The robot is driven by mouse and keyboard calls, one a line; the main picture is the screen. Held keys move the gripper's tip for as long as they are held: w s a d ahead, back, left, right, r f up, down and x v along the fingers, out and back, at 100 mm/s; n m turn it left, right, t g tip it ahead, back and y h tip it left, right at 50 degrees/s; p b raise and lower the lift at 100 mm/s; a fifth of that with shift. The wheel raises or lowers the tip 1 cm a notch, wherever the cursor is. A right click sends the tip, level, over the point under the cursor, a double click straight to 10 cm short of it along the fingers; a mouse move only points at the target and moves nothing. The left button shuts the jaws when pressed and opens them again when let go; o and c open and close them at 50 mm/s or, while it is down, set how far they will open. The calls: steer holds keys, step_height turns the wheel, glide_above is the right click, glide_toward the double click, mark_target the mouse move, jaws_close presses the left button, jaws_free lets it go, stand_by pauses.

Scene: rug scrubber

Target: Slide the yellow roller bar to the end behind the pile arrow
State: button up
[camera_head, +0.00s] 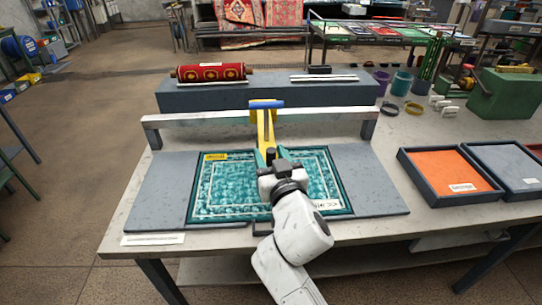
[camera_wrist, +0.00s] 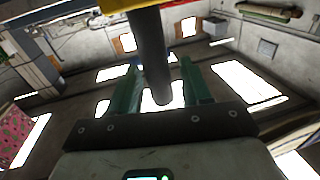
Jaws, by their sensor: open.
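The teal patterned rug (camera_head: 235,190) lies flat on a grey board on the bench. A metal rail (camera_head: 195,119) spans above its far edge on two end posts. A yellow bar part (camera_head: 262,130) with a blue piece (camera_head: 266,103) on top sits near the middle of the rail. My gripper (camera_head: 270,156) is open just in front of the yellow part, over the rug. In the wrist view a dark rod (camera_wrist: 150,60) stands between my open green fingers (camera_wrist: 160,92), with yellow (camera_wrist: 146,6) above it. A marked white strip (camera_head: 326,204) at the rug's lower right is too small to read.
A grey block (camera_head: 330,97) behind the rail bears a rolled red rug (camera_head: 210,73). An orange-bottomed tray (camera_head: 450,171) and a grey tray (camera_head: 502,165) stand at the right. A yellow label (camera_head: 215,157) lies on the rug's upper left. The rail is clear on both sides of the yellow part.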

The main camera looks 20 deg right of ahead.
steer(key=shift+c, duration=0.4)
jaws_close()
